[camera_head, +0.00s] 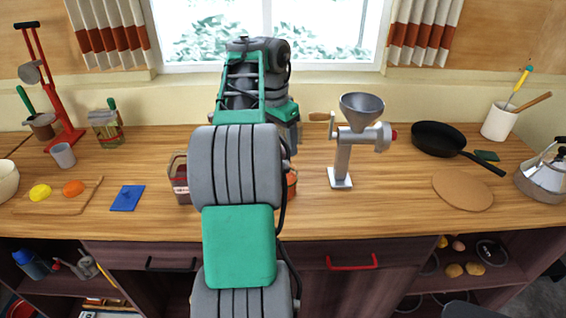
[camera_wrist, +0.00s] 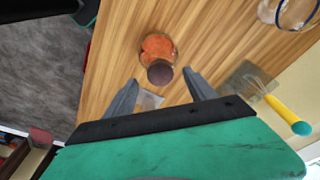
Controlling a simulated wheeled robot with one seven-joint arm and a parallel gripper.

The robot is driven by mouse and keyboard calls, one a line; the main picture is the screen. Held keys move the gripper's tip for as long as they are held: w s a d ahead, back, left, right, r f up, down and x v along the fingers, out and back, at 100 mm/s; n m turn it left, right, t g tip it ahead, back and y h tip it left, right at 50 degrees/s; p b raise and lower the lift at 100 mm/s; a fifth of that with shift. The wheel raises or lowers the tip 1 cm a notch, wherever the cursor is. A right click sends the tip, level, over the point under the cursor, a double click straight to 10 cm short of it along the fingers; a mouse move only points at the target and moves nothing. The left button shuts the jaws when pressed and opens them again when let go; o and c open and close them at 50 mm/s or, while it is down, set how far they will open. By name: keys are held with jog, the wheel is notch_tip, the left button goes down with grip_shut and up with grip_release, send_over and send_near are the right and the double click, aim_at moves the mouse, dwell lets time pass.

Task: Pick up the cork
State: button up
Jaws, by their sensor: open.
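In the wrist view, a rounded orange jar (camera_wrist: 158,46) stands on the wooden counter. Its dark brown round top (camera_wrist: 160,73) looks like the cork, facing my camera. My gripper (camera_wrist: 161,88) is open, its two grey fingers spread on either side below the brown top in the picture. Nothing is held between them. In the head view, my arm hides most of this spot; only an orange sliver (camera_head: 292,184) shows at the arm's right edge, and my gripper is hidden.
A metal grinder (camera_head: 342,150) stands right of my arm. A dark pan (camera_head: 438,138) and round board (camera_head: 462,190) lie farther right. A blue cloth (camera_head: 127,198) lies left. In the wrist view, a yellow-handled tool (camera_wrist: 287,113) is at right and a glass vessel (camera_wrist: 285,14) at top right.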

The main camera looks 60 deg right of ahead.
notch_tip(320, 180, down, 2)
jog(key=shift+s+d+f+b, duration=0.1)
jog(key=shift+d+f+b, duration=0.05)
jog(key=shift+f+b, duration=0.15)
jog(key=shift+r, duration=0.15)
jog(key=shift+c, duration=0.3)
grip_shut()
